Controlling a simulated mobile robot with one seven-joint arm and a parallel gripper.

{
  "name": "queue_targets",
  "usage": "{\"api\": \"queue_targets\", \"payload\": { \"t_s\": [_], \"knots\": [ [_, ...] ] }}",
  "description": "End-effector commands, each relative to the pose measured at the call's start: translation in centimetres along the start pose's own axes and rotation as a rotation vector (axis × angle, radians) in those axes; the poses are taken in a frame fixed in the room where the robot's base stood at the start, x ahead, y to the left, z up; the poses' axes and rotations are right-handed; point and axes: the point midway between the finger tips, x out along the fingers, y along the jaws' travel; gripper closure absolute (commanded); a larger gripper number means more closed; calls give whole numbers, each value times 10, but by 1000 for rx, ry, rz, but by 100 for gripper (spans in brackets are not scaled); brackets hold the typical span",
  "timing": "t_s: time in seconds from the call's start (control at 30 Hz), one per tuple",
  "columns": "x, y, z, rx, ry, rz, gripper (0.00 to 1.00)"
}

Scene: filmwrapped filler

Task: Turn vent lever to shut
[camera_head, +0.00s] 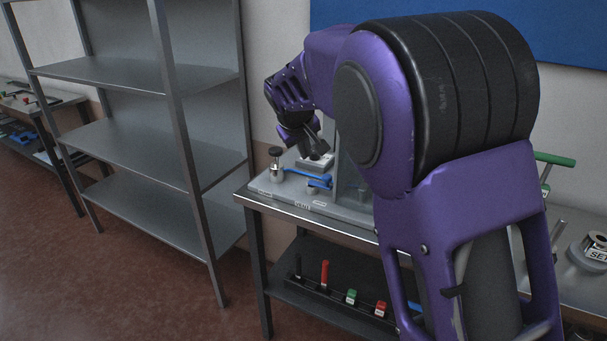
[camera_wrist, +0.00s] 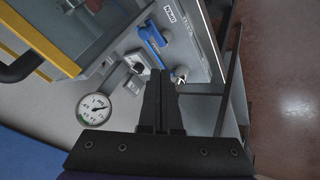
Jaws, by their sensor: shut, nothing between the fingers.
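A blue lever (camera_head: 320,183) sits on the grey panel (camera_head: 343,206) on top of the bench; it also shows in the wrist view (camera_wrist: 152,36). It is the only lever I see clearly there, but its label is too small to read, so I cannot confirm it is the vent lever. My gripper (camera_head: 314,150) hangs above the panel, pointing down. In the wrist view my gripper (camera_wrist: 161,76) has its fingers together with nothing between them. Its tips appear just short of the lever, apart from it.
A black-topped metal knob (camera_head: 277,160) stands left of the lever. A small grey box (camera_wrist: 135,61) and a round gauge (camera_wrist: 94,109) are close by. A yellow-edged frame (camera_wrist: 40,48) lies at upper left in the wrist view. Empty metal shelving (camera_head: 150,145) stands left of the bench.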

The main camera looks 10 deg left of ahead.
Motion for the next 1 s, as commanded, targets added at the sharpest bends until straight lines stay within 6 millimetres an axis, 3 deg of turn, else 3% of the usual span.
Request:
{"api": "queue_targets", "payload": {
  "t_s": [0.2, 0.67, 0.83, 1.0],
  "knots": [
    [20, -6, 19, -22, -48, 15, 100],
    [25, -7, 21, -25, -51, 16, 100],
    [46, -6, 22, -25, -53, 16, 100],
    [83, -5, 24, -25, -54, 17, 100]
  ]
}}
